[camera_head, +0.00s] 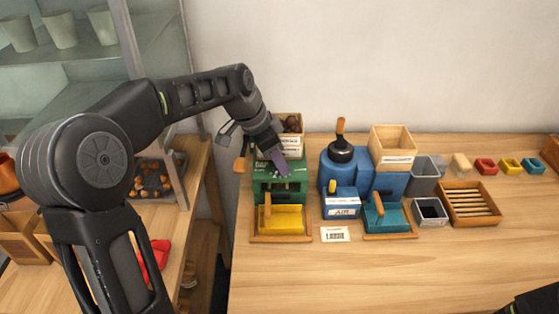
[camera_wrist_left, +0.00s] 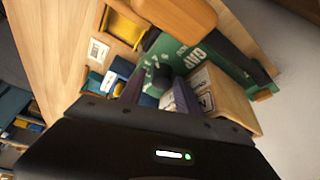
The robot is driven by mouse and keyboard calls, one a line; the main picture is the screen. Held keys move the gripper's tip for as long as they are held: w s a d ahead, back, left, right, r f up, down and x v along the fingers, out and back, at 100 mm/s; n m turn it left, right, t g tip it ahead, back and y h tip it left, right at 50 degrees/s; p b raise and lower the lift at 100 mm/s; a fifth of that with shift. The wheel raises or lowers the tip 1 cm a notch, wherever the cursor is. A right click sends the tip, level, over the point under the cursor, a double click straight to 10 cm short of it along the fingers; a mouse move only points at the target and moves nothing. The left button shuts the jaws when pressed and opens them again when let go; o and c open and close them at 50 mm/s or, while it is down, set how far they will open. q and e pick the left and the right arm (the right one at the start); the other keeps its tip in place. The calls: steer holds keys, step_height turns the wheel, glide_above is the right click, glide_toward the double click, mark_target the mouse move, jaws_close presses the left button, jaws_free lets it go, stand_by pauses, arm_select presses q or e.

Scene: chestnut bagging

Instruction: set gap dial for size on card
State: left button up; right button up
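The green machine (camera_head: 279,185) stands at the left of the table, with a chestnut hopper on top and a yellow tray in front. In the left wrist view its green front (camera_wrist_left: 207,52) shows white lettering and a dial (camera_wrist_left: 155,77) with pale marks around it. My left gripper (camera_head: 279,160) is at the upper front of this machine. Its two purple fingers (camera_wrist_left: 158,92) stand apart around the dial area; I cannot tell whether they touch it. A small white printed card (camera_head: 335,234) lies on the table, its print too small to read.
A blue machine (camera_head: 343,175) with a teal tray stands to the right. Further right are a slatted wooden tray (camera_head: 469,204), grey bins and small coloured bowls (camera_head: 486,166). A glass shelf unit (camera_head: 150,60) stands left.

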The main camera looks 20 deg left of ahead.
arm_select(q)
steer(key=shift+w+a+r+n, duration=0.1)
steer(key=shift+w+a+n, duration=0.05)
steer(key=shift+n, duration=0.25)
